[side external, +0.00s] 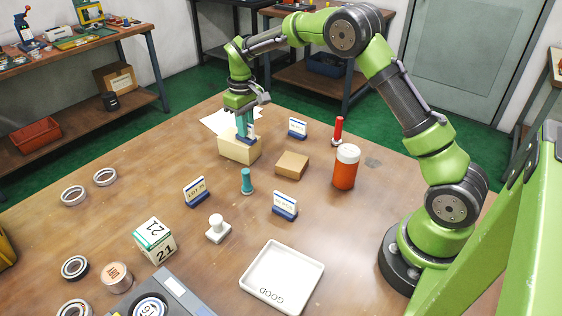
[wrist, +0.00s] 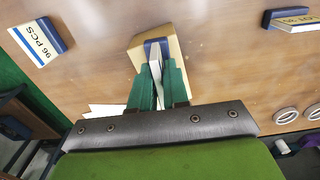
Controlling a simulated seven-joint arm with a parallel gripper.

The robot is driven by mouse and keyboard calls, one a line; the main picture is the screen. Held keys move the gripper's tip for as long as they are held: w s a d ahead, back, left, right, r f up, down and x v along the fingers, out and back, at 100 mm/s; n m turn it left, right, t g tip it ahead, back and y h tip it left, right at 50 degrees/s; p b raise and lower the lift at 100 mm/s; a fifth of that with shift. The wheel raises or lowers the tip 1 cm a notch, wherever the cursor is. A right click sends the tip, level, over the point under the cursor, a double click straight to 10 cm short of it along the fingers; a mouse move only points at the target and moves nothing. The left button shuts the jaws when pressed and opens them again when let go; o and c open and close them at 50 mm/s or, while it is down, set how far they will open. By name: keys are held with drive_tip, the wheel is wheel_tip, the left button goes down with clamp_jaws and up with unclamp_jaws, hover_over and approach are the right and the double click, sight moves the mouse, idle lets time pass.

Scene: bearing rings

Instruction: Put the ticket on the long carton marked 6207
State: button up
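My gripper (side external: 244,134) points down over a long tan carton (side external: 239,150) at the back of the table. Its teal fingers are closed around a small ticket with a white plate and blue base (side external: 251,132). In the wrist view the ticket's blue base (wrist: 157,46) shows between the fingers (wrist: 157,85), over the carton (wrist: 178,46). The ticket is at the carton's top; I cannot tell whether it touches. No 6207 marking is readable on the carton. A smaller brown carton (side external: 292,165) stands to its right.
Other blue-based tickets stand at the back (side external: 297,128), left (side external: 195,191) and front (side external: 285,205). A teal peg (side external: 247,181), white stamp (side external: 218,229), orange canister (side external: 346,167), red marker-like object (side external: 338,131), number cube (side external: 155,240) and white tray (side external: 282,276) stand around. Rings lie left.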

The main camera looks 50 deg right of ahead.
drive_tip(key=o, duration=0.4)
drive_tip(key=shift+c, duration=0.2)
wheel_tip(320, 180, up, 12)
drive_tip(key=s+a+r+m+t+y, duration=0.1)
drive_tip(key=s+a+r+t, duration=0.25)
drive_tip(key=s+r, duration=0.65)
drive_tip(key=s+a+f+m+t, duration=0.1)
drive_tip(key=s+a+f+t, duration=0.1)
drive_tip(key=s, duration=0.7)
drive_tip(key=s+a+f+m+t+y, duration=0.1)
drive_tip(key=s+f, duration=0.3)
drive_tip(key=s, duration=0.5)
drive_tip(key=shift+s+a+f+m+t, duration=0.2)
drive_tip(key=shift+a+m+t, duration=0.15)
drive_tip(key=shift+a+m, duration=0.25)
drive_tip(key=shift+r, duration=0.1)
